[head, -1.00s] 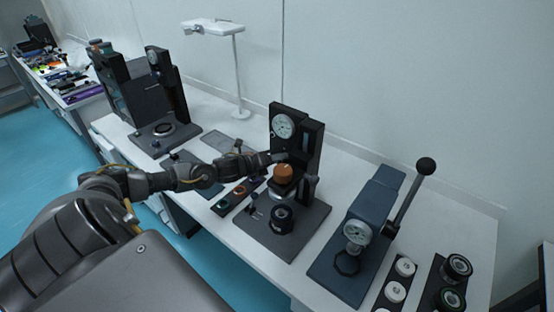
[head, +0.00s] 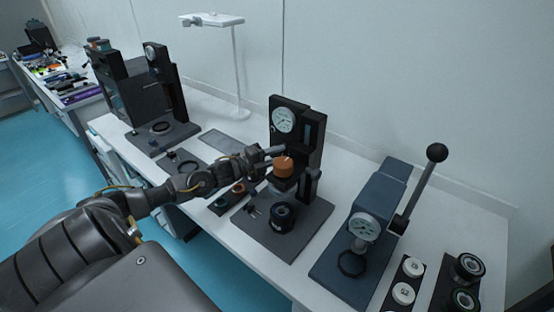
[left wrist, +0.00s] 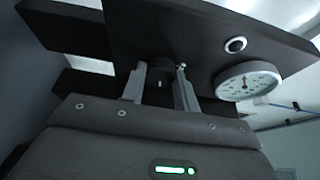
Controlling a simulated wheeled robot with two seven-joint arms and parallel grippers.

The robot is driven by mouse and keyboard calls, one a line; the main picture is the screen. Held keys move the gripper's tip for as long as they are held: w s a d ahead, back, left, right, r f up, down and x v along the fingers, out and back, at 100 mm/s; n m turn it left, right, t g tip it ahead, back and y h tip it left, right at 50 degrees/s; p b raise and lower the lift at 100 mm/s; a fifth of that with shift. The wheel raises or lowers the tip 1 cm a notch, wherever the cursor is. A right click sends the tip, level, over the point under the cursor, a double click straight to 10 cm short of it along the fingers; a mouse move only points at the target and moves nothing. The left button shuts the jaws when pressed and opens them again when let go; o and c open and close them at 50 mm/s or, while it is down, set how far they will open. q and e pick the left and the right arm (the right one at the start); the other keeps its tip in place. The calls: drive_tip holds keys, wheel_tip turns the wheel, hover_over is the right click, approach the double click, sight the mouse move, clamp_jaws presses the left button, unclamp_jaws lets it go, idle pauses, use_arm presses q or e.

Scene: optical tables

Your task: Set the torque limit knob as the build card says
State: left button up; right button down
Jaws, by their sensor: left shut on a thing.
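A dark press (head: 313,135) with a round white dial (head: 284,120) stands mid-table on a dark base plate. My left gripper (head: 279,153) is at the front of its column, just below the dial and above an orange cylinder (head: 283,168). In the left wrist view, the fingers (left wrist: 160,80) are shut on a dark round knob (left wrist: 160,70) with a small pale mark. The same view shows the dial (left wrist: 247,80) to the right of the fingers. The knob is hidden in the head view. I cannot make out a readable build card. My right gripper is not in view.
A blue-grey lever press (head: 362,222) with a black-balled lever stands to the right. White discs (head: 404,293) and dark rings (head: 468,267) lie in trays beyond it. Another dark machine (head: 163,90) and a white stand (head: 238,70) are at the left back.

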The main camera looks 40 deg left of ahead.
use_arm(q)
drive_tip(key=n+t+b, duration=0.1)
drive_tip(key=n, duration=0.1)
drive_tip(key=shift+f+n, duration=0.15)
drive_tip(key=shift+n, duration=0.45)
drive_tip(key=o, duration=1)
drive_tip(key=shift+c, duration=0.2)
drive_tip(key=b+v, duration=0.3)
drive_tip(key=v, duration=0.8)
drive_tip(key=shift+f, duration=0.15)
